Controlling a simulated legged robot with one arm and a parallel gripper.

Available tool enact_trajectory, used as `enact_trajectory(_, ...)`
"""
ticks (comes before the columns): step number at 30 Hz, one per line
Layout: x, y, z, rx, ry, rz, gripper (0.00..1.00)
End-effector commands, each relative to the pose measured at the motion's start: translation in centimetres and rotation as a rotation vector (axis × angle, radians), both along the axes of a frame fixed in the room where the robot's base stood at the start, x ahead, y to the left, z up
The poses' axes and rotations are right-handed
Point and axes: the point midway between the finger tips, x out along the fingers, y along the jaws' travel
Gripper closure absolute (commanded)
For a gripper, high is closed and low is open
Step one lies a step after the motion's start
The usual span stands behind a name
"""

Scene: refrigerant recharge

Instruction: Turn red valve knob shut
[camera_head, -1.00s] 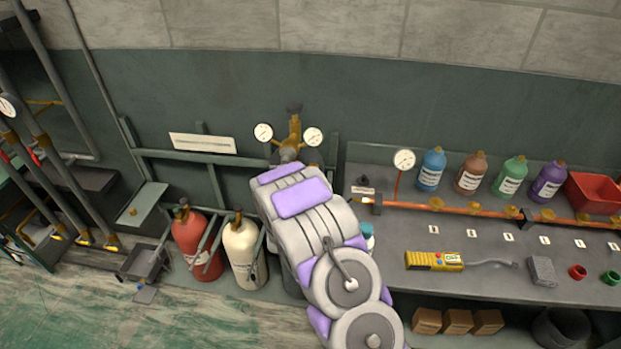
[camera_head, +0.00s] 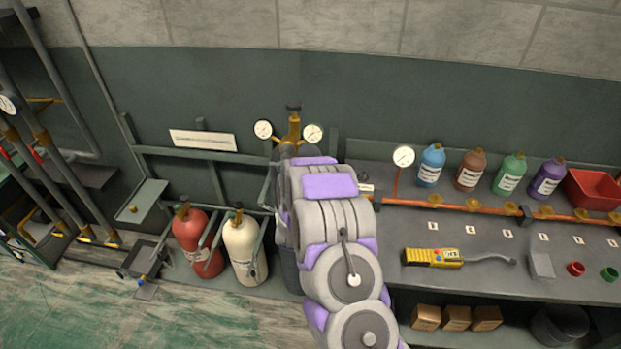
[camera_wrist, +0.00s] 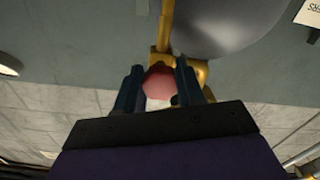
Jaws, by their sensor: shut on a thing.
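The red valve knob (camera_wrist: 160,84) shows in the wrist view between the two dark fingers of my gripper (camera_wrist: 160,88). The fingers are closed on it from both sides. Brass fittings (camera_wrist: 196,70) sit just behind the knob, and a grey rounded body (camera_wrist: 220,25) is above right. In the head view my arm covers the knob and gripper. The brass valve assembly with two gauges (camera_head: 293,125) stands just above my arm there.
A red cylinder (camera_head: 197,243) and a cream cylinder (camera_head: 243,250) stand left of my arm.

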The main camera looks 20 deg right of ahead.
Motion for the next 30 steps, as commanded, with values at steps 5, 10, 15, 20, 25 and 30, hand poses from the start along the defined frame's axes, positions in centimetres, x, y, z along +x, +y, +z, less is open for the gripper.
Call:
enact_trajectory(5, -0.27, 0.11, -1.0, 0.143, -0.072, -0.003, 0.93)
enact_trajectory(10, -0.28, 0.16, -1.11, 0.255, -0.146, -0.003, 0.93)
enact_trajectory(15, -0.28, 0.2, -1.14, 0.34, -0.202, -0.003, 0.93)
enact_trajectory(20, -0.26, 0.23, -1.1, 0.396, -0.239, -0.004, 0.93)
enact_trajectory(25, -0.26, 0.25, -1.07, 0.427, -0.26, -0.004, 0.93)
enact_trajectory(30, -0.27, 0.24, -1.05, 0.437, -0.267, -0.005, 0.93)
